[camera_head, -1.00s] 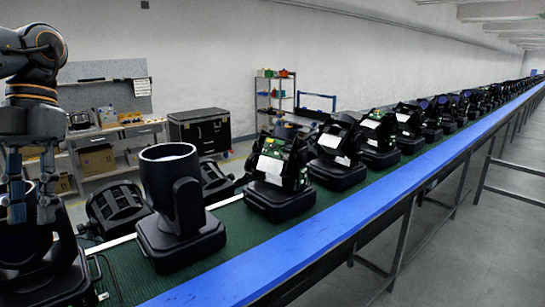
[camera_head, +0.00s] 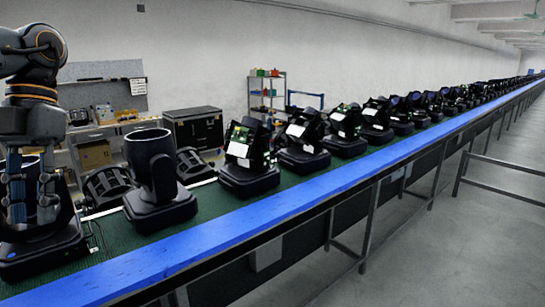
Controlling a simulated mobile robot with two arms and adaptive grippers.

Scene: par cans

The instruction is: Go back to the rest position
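My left gripper (camera_head: 31,190) hangs at the left edge with its fingers pointing down and apart. It is in front of the nearest black par can (camera_head: 40,245) and hides part of it. I cannot tell whether the fingers touch the can. A second par can (camera_head: 158,185) stands upright on the green conveyor belt (camera_head: 290,180), to the right of the gripper and clear of it. A can with a white label and green circuit board (camera_head: 247,160) stands farther along. My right gripper is not in view.
A long row of par cans recedes along the belt. A blue rail (camera_head: 300,203) edges its near side, with open grey floor (camera_head: 440,245) beyond it at right. Behind stand a black cabinet (camera_head: 195,130), a workbench with a cardboard box (camera_head: 95,154), and a shelf rack (camera_head: 267,92).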

